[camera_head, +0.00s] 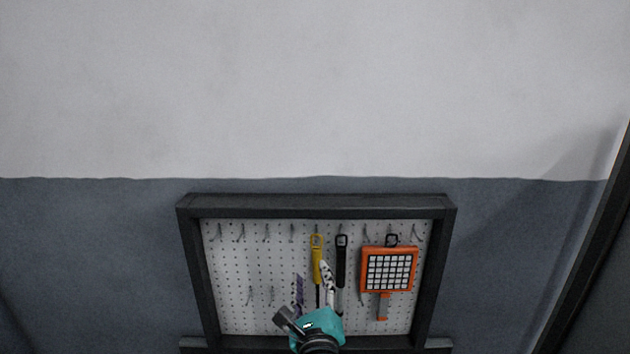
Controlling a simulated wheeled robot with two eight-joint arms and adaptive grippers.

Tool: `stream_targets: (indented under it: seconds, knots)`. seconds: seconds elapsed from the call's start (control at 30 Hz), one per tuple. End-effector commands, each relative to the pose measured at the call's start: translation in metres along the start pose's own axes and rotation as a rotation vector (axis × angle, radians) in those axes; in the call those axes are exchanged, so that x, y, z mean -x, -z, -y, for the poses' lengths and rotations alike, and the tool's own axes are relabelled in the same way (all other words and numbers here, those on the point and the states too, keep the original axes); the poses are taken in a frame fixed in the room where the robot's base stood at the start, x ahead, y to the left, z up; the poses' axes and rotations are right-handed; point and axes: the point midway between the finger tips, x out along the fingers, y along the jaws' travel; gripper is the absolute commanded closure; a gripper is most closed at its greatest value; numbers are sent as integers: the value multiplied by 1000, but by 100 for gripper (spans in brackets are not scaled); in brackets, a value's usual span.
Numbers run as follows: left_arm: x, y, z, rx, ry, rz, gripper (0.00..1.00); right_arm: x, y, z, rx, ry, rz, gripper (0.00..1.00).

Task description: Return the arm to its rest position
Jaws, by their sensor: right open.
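My right gripper (314,284) is at the bottom centre of the head view, in front of the pegboard (240,270). I cannot tell whether the fingers touch either tool. My left gripper is not in view.
An orange tool with a white grid face (389,270) hangs at the board's right. Several empty hooks (241,233) line the upper left. A dark raised frame (315,201) surrounds the board. The wall (90,260) is bare on the left; a dark post (590,240) stands at far right.

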Motion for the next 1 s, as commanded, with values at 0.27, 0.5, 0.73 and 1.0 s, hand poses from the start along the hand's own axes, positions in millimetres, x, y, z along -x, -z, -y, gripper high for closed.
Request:
stream_targets:
  seconds: [0.27, 0.5, 0.73, 1.0]
  knots:
    - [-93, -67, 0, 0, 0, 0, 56, 70, 142, -62, 1332, -384, 255, 56]
    - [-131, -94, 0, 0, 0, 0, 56, 150, 304, -72, 1995, -851, 266, 56]
    - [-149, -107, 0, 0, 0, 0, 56, 210, 390, -54, 2239, -1207, 258, 56]
    - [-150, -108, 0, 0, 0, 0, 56, 224, 404, -47, 2277, -1289, 259, 56]
